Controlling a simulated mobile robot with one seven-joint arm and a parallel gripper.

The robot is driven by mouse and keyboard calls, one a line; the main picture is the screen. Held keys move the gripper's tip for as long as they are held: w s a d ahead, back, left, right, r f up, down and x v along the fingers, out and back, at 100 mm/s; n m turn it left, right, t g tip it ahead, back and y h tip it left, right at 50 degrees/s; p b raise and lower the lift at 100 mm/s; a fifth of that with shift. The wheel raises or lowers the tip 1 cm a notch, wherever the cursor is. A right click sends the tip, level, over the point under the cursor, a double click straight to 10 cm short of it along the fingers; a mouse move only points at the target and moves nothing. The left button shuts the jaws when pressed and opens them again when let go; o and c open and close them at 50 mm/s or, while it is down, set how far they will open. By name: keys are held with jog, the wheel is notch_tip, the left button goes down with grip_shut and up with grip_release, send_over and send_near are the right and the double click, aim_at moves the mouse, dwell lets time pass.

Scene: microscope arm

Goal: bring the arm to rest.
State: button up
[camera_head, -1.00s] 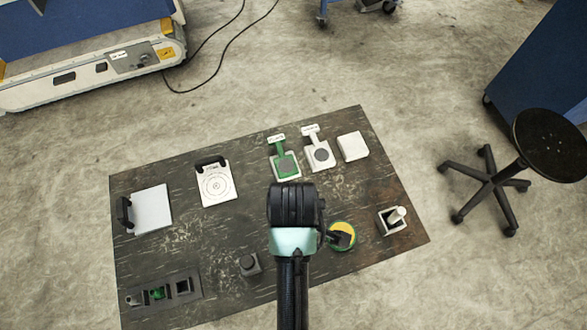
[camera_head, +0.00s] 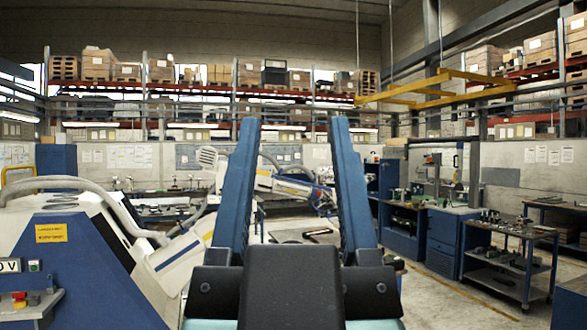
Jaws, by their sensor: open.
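My gripper (camera_head: 295,125) fills the lower middle of the head view, close to the camera. Its two long blue fingers point up and stand wide apart, with nothing between them but the far background. The gripper is open and empty. A dark block of the hand shows between the finger bases.
A blue and white machine (camera_head: 75,265) with a grey hose stands at the left. Blue workbenches (camera_head: 445,240) and a shelved cart (camera_head: 510,255) stand at the right. Racks with boxes (camera_head: 205,72) line the back. Bare floor (camera_head: 445,295) shows at the lower right.

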jog(key=shift+s+r, duration=0.1)
notch_tip(320, 180, down, 9)
jog(key=b, duration=0.8)
jog(key=shift+a+b, duration=0.15)
jog(key=shift+b, duration=0.2)
